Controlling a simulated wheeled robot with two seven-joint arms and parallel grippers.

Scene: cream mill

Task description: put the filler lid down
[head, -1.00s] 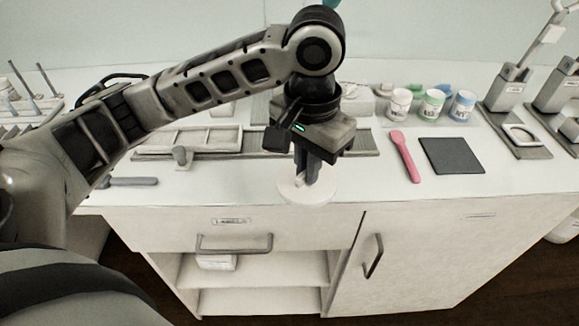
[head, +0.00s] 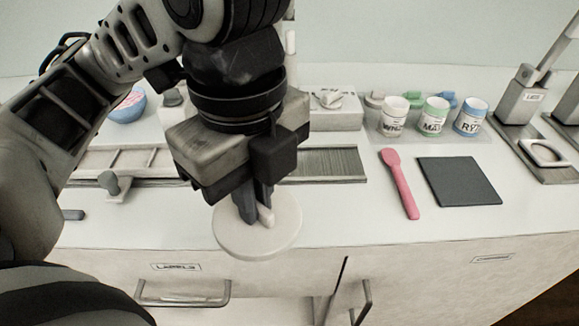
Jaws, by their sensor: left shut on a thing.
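The filler lid (head: 238,241) is a round, flat, off-white disc in the head view. My left gripper (head: 258,215) points down and is shut on a part at the middle of the lid, mostly hidden between the fingers. The lid shows at the front edge of the white counter (head: 335,212). I cannot tell whether it touches the counter or hangs just above it. My right gripper is not in view.
A pink spatula (head: 400,185) and a dark square mat (head: 459,181) lie to the right. Several labelled jars (head: 436,116) stand behind them. A grey ribbed strip (head: 325,164) lies behind the lid. A blue bowl (head: 128,106) is at the back left. Clear counter lies between lid and spatula.

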